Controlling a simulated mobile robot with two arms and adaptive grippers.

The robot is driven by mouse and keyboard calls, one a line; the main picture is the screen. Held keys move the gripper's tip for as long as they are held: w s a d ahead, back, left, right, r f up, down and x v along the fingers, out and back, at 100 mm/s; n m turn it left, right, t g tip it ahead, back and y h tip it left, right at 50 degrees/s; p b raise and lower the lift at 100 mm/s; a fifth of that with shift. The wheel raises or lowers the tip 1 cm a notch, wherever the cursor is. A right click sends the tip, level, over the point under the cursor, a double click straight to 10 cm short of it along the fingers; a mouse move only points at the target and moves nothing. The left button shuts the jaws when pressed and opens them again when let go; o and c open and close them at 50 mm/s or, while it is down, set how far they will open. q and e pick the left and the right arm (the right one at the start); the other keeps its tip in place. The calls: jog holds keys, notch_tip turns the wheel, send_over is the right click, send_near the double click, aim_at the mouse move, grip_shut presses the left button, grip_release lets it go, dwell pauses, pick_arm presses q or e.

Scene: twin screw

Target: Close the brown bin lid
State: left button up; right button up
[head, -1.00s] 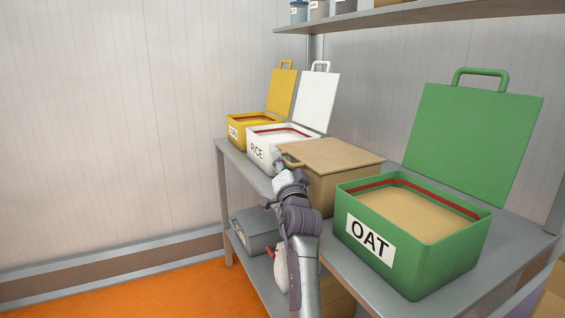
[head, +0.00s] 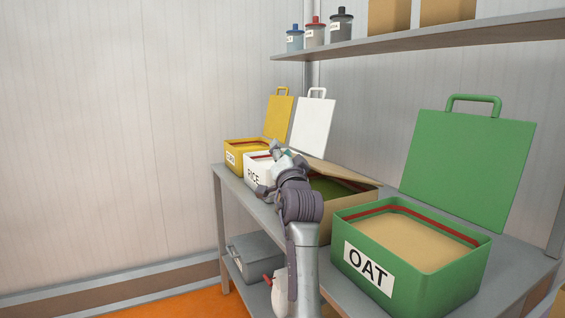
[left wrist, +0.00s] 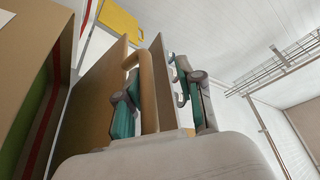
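The brown bin (head: 345,215) stands on the table between the white and green bins. Its brown lid (head: 333,171) is partly raised and tilted, leaving a gap that shows a green inside. My left gripper (head: 280,152) is at the lid's raised handle edge. In the left wrist view the lid's handle (left wrist: 147,85) lies between the fingers of the gripper (left wrist: 160,95), which look closed around it. The bin wall (left wrist: 22,60) with a red seal shows at the left there. My right gripper is not in view.
The open green OAT bin (head: 405,255) stands close on the right. The open white RICE bin (head: 259,172) and yellow bin (head: 240,147) stand behind on the left. A wall shelf (head: 430,44) with jars hangs above. A grey box (head: 255,252) is on the lower shelf.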

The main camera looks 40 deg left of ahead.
pick_arm(q)
jog(key=shift+s+r, duration=0.2)
jog(key=shift+r, duration=0.05)
